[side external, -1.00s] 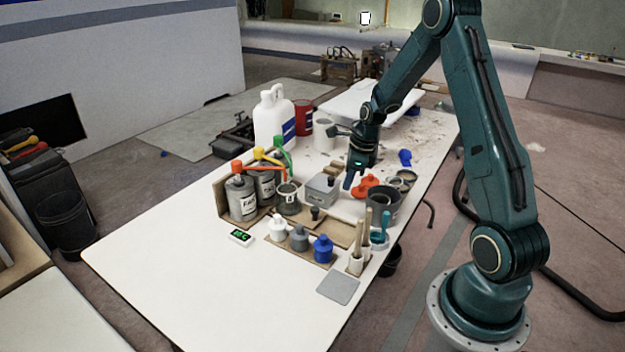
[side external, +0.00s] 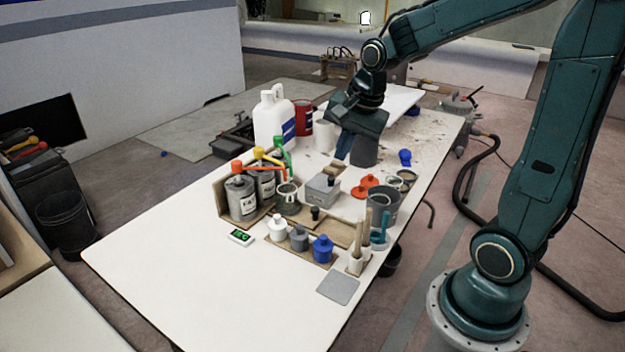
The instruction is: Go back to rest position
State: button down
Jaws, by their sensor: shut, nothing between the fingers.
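My gripper (side external: 343,147) is over the far half of the white table (side external: 180,270), above the surface and apart from the things below it. It is shut and nothing shows between its fingers. A red-orange lid or knob piece (side external: 366,186) and a grey box (side external: 321,190) lie nearer the camera than my gripper. My arm reaches in from the right.
Pump-topped cans (side external: 240,199), small bottles (side external: 323,249), a dark grey cup (side external: 383,205) and brushes (side external: 357,240) crowd the table's middle. A white jug (side external: 273,120) and red can (side external: 303,117) stand behind. The near left tabletop is clear.

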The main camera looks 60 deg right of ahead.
jog(key=s+a+r+n+t, duration=0.1)
jog(key=s+a+r+n, duration=0.1)
jog(key=s+a+n, duration=0.2)
jog(key=s+a+r+n+t, duration=0.1)
jog(key=s+a+r+n, duration=0.2)
jog(key=s+n, duration=0.8)
jog(key=shift+a+r+n, duration=0.3)
jog(key=shift+a, duration=0.8)
